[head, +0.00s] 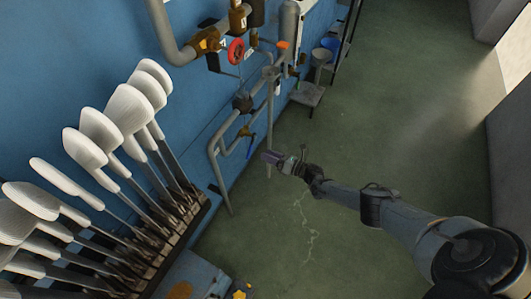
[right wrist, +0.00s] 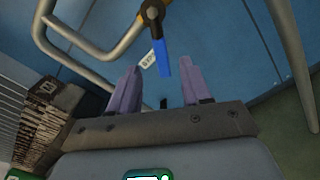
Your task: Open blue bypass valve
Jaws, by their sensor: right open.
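The blue bypass valve lever (head: 251,147) hangs down from a small brass valve body (head: 245,131) on the lower grey pipe loop along the blue wall. In the right wrist view the blue lever (right wrist: 161,52) points toward me, with its free end near the gap between my fingertips. My right gripper (head: 270,157) is beside the lever, on its right in the head view. In the right wrist view its two purple fingers (right wrist: 160,78) are apart with nothing clamped between them. I cannot tell whether either finger touches the lever. My left gripper is not in view.
A red handwheel (head: 236,51) and an orange-topped fitting (head: 282,45) sit on pipework above. A white tag (right wrist: 148,59) hangs beside the lever. A rack of white sock boards (head: 100,130) stands at left. Green floor (head: 370,110) is clear at right.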

